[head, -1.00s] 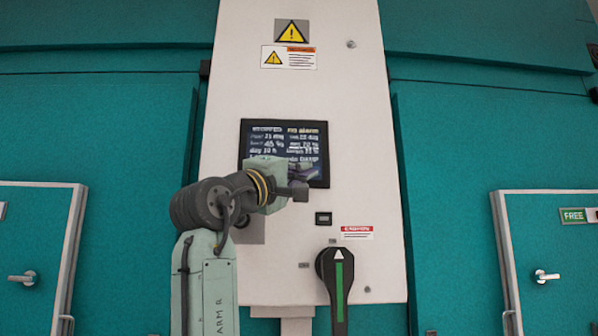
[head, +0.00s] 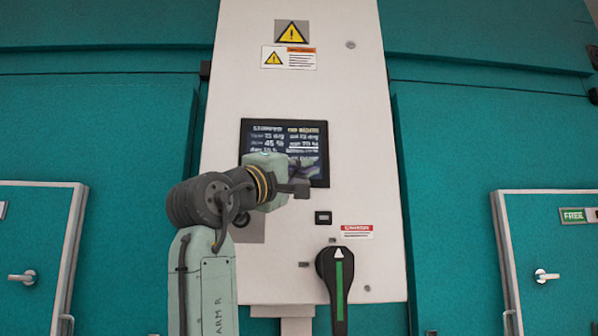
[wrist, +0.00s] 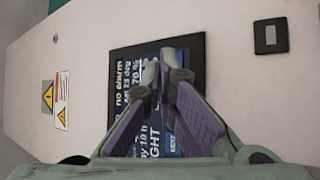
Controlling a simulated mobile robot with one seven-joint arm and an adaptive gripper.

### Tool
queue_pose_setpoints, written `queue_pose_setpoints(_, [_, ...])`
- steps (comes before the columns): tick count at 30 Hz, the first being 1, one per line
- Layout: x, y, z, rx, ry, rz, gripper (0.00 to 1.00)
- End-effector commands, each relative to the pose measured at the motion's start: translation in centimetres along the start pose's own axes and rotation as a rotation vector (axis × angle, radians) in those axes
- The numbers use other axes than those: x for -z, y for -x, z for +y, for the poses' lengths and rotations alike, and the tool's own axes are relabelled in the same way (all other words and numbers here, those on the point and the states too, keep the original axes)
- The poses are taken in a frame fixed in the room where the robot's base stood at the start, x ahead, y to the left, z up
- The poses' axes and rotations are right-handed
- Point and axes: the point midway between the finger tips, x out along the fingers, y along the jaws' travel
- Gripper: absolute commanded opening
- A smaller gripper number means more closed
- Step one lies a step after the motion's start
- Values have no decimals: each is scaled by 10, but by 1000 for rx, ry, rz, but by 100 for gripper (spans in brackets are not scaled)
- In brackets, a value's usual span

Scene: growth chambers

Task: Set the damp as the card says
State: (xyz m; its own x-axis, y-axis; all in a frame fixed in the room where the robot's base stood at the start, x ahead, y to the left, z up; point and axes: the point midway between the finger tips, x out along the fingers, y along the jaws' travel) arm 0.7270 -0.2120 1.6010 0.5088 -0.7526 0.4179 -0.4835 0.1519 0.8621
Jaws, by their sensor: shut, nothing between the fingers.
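A dark screen (head: 310,138) with white and yellow text is set in the white panel; it also shows in the wrist view (wrist: 198,75). A left-column line seems to read 45 %, a right-column line 70 %; much of the text is blurred. In the wrist view I read "no alarm" and "NEXT". My gripper (head: 300,187) is shut and empty in front of the screen's lower part. In the wrist view its fingertips (wrist: 158,77) lie together over the screen. I cannot tell whether they touch it. I cannot make out a card.
A small dark display or switch (head: 323,218) sits between screen and lever. Warning labels (head: 288,58) are above. Teal walls with doors (head: 552,255) flank the panel. A grey plate (head: 252,231) is partly behind my arm.

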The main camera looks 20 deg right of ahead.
Motion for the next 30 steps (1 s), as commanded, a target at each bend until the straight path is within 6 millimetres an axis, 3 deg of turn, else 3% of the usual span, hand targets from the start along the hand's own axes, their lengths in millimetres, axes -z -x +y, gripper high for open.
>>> queue_pose_setpoints(15, [-24, 32, 22, -2, -2, 0, 0])
queue_pose_setpoints(30, [-25, 34, 25, -1, 0, 0, 0])
